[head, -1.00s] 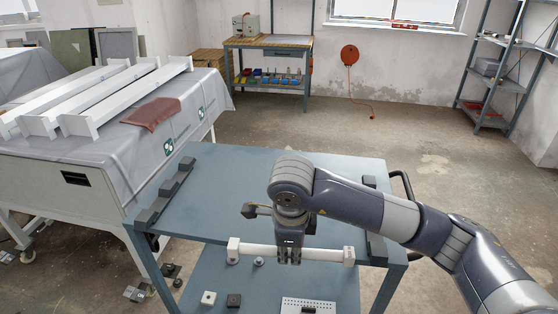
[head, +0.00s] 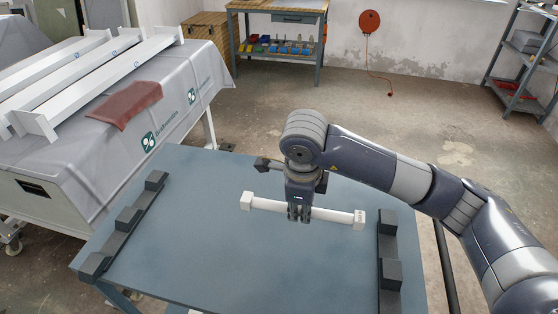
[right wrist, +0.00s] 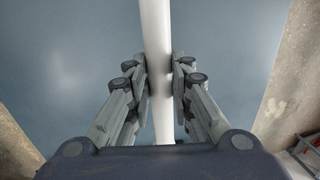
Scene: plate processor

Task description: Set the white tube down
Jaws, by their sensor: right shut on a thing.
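The white tube (head: 325,214) has square white end blocks and lies roughly level across the picture in the head view. My right gripper (head: 298,216) is shut around its middle from above. In the right wrist view the tube (right wrist: 157,60) runs between the two fingers of the right gripper (right wrist: 159,75). The tube is over the blue-grey tabletop (head: 220,250); I cannot tell how high above it. My left gripper is not in view.
Dark notched racks stand along the table's left (head: 128,218) and right (head: 389,265) edges. The tabletop between them is clear. A covered bench (head: 180,95) with long white beams and a red cloth (head: 128,103) stands at the left. A workbench and shelf are behind.

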